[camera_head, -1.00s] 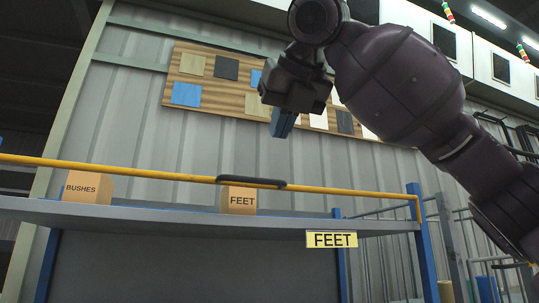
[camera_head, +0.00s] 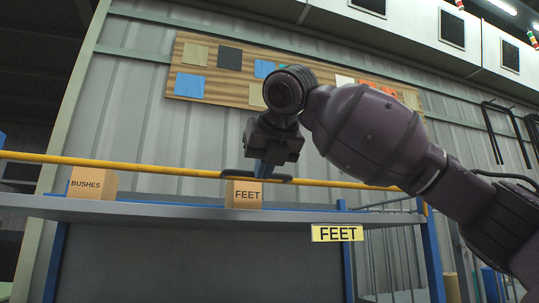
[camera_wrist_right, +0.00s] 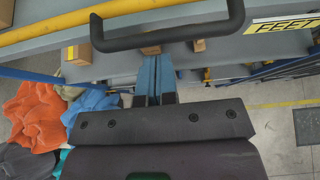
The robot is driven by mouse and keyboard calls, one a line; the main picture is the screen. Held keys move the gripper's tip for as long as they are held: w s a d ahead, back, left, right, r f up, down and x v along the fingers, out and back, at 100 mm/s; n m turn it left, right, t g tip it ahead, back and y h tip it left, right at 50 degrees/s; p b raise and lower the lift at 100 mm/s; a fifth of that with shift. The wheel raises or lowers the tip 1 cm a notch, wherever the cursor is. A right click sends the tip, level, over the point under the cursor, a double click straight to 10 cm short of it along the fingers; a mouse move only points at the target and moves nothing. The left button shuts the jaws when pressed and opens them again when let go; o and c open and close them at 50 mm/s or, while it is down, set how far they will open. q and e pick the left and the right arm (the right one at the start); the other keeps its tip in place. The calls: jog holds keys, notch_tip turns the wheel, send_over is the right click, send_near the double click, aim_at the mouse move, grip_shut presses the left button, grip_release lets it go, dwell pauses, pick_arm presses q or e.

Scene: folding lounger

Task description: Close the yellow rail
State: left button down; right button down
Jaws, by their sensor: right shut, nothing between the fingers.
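The yellow rail (camera_head: 120,165) runs across the front of a grey shelf, above its edge, in the head view. A black handle (camera_head: 232,174) is fixed on it, in front of the FEET box. The rail (camera_wrist_right: 45,34) and its handle (camera_wrist_right: 115,44) also show at the top of the right wrist view. My right gripper (camera_head: 262,170) points down at the handle in the head view. Its blue fingers (camera_wrist_right: 154,62) are shut and empty, with tips just below the handle bar in the wrist view. I cannot tell whether they touch it. My left gripper is not in view.
A BUSHES box (camera_head: 93,184) and a FEET box (camera_head: 243,195) stand on the shelf (camera_head: 180,213). A yellow FEET label (camera_head: 337,233) hangs at its front. Orange and blue cloth-like heaps (camera_wrist_right: 35,115) lie at the left in the wrist view.

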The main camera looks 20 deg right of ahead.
jog(key=shift+w+r, duration=0.15)
jog(key=shift+w, duration=0.3)
jog(key=shift+w+r, duration=0.35)
jog(key=shift+w, duration=0.25)
jog(key=shift+a+f, duration=0.1)
jog(key=shift+a, duration=0.05)
